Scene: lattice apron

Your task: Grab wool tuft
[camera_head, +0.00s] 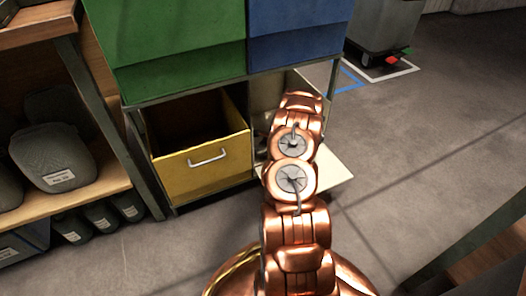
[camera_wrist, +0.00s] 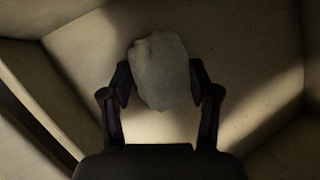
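The wool tuft (camera_wrist: 160,72) is a pale, rounded, lumpy piece in the wrist view. It lies between the two dark fingers of my gripper (camera_wrist: 160,82), inside a cream-coloured bin (camera_wrist: 245,45). The fingers stand apart, one along each side of the tuft, and their pads look to meet its edges. Whether they press on it or only stand around it is not clear. In the head view my copper arm hides the gripper and the tuft. The cream bin (camera_head: 337,172) shows partly behind the arm.
A yellow open bin (camera_head: 205,171) with a handle is left of the cream one. Green (camera_head: 170,50) and blue (camera_head: 295,35) bins sit above. A shelf (camera_head: 75,200) with grey containers stands at the left. Bare floor (camera_head: 440,140) lies to the right.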

